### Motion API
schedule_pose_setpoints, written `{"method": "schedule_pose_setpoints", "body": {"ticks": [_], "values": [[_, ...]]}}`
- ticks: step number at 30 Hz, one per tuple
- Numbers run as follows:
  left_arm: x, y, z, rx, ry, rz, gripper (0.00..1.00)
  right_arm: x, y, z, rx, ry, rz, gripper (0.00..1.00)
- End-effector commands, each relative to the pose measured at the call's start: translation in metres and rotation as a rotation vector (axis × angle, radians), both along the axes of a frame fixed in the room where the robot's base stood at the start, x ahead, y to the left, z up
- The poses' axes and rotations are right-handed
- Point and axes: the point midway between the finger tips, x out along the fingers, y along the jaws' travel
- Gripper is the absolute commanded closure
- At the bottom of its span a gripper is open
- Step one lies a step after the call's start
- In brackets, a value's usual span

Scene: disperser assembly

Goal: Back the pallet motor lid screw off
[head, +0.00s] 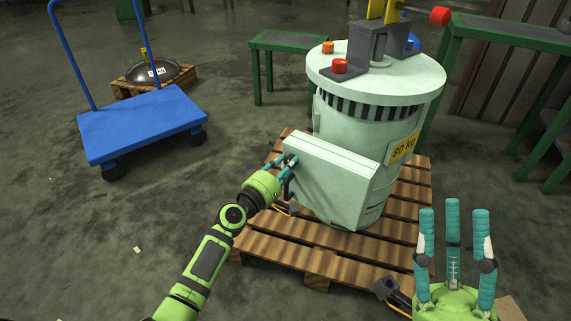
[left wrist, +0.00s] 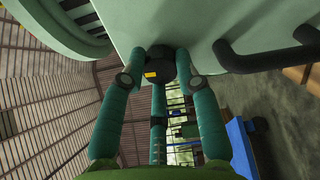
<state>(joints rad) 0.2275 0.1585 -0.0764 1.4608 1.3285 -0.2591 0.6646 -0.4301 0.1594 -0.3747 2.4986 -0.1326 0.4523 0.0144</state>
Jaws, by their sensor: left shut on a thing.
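The pale green motor (head: 362,130), marked 80 KG, stands upright on a wooden pallet (head: 268,249). A flat box-shaped housing (head: 325,172) sits on its near side. My left gripper (head: 290,161) is at the left face of this housing. In the left wrist view its fingers are closed around a dark round screw head (left wrist: 157,66) with a small yellow mark, against the pale green surface. The screw is hidden by the fingers in the head view. My right gripper (head: 453,222) is at the lower right, open and empty, its fingers pointing up, apart from the motor.
A black handle (left wrist: 262,56) sits beside the screw on the housing. Red (head: 339,66) and orange (head: 328,47) knobs are on the motor's top. A blue cart (head: 140,125) stands at the left, with green tables (head: 290,41) behind.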

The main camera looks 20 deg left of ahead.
Motion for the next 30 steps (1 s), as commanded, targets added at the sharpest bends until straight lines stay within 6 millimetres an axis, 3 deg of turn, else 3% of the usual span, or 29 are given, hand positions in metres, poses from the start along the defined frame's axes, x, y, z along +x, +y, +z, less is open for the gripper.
{"method": "schedule_pose_setpoints", "body": {"ticks": [1, 12, 27, 28, 29, 30], "values": [[-0.0020, -0.0090, -0.0024, -0.032, 0.018, -0.020, 1.00, -0.0005, 0.0002, 0.0020, -0.001, 0.002, 0.000, 0.60], [-0.0015, -0.0092, -0.0004, -0.155, 0.053, -0.021, 1.00, 0.0018, 0.0027, 0.0005, -0.012, 0.032, 0.000, 0.60], [-0.0010, -0.0093, 0.0015, -0.169, 0.053, -0.022, 1.00, 0.0023, 0.0038, -0.0019, -0.015, 0.041, 0.001, 0.60], [-0.0011, -0.0094, 0.0016, -0.169, 0.053, -0.022, 0.56, 0.0023, 0.0038, -0.0019, -0.015, 0.041, 0.001, 0.60], [-0.0009, -0.0093, 0.0017, -0.169, 0.053, -0.022, 0.45, 0.0024, 0.0038, -0.0021, -0.015, 0.041, 0.001, 0.60], [-0.0009, -0.0089, 0.0017, -0.168, 0.052, -0.021, 0.45, 0.0024, 0.0039, -0.0021, -0.015, 0.041, 0.001, 0.60]]}}
